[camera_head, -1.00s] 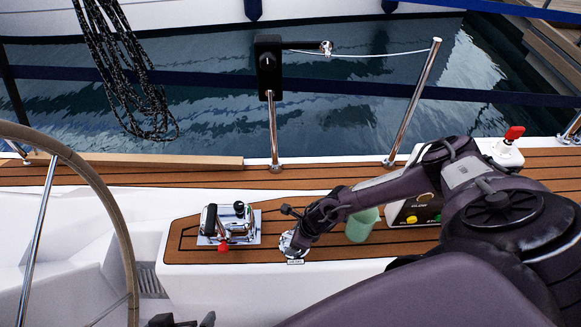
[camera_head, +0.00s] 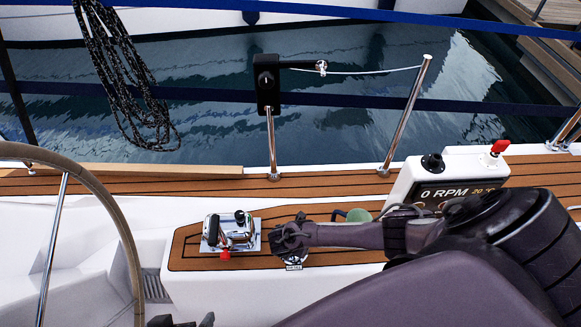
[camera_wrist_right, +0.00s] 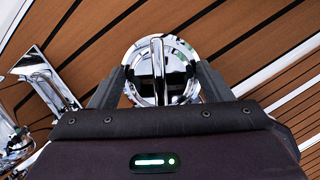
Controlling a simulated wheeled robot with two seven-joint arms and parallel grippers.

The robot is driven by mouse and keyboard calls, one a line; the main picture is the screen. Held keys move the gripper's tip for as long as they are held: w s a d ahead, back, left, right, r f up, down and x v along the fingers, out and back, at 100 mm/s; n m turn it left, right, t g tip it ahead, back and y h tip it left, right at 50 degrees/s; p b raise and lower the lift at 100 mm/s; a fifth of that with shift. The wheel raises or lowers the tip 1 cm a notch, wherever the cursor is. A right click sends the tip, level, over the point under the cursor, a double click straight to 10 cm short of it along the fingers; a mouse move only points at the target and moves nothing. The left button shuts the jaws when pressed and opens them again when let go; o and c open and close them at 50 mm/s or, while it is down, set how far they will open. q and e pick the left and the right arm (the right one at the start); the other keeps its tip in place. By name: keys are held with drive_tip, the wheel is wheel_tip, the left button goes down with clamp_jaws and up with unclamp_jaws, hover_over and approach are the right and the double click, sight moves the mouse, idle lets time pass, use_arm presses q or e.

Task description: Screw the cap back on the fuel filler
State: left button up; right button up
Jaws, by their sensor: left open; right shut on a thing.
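The chrome fuel cap (camera_wrist_right: 160,50), round with a raised bar across its middle, is between the two fingers of my right gripper (camera_wrist_right: 161,85) in the right wrist view. The fingers are shut on its sides. In the head view my right gripper (camera_head: 289,246) is over the filler (camera_head: 293,261) on the teak-topped ledge, hiding most of it. A small label shows at its front edge. I cannot tell how the cap sits on the filler. My left gripper (camera_head: 182,321) shows only as dark fingertips, apart and empty, at the bottom edge of the head view.
A chrome lever control (camera_head: 228,237) with a red knob stands left of the filler. A green cup (camera_head: 358,215) is partly behind my right arm. The instrument panel (camera_head: 435,190) is to the right. A steering wheel (camera_head: 118,225) rises at left.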

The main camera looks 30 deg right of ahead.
drive_tip(key=m+g, duration=0.1)
drive_tip(key=m, duration=0.3)
drive_tip(key=shift+f+g, duration=0.1)
drive_tip(key=shift+g, duration=0.3)
drive_tip(key=m+g, duration=0.1)
drive_tip(key=m, duration=0.2)
drive_tip(key=m+g, duration=0.1)
drive_tip(key=m, duration=0.2)
drive_tip(key=shift+s+a+b, duration=0.1)
drive_tip(key=shift+b, duration=0.3)
drive_tip(key=o, duration=0.8)
drive_tip(key=shift+m+g, duration=0.3)
drive_tip(key=shift+m, duration=0.3)
drive_tip(key=o, duration=0.4)
drive_tip(key=shift+o, duration=0.2)
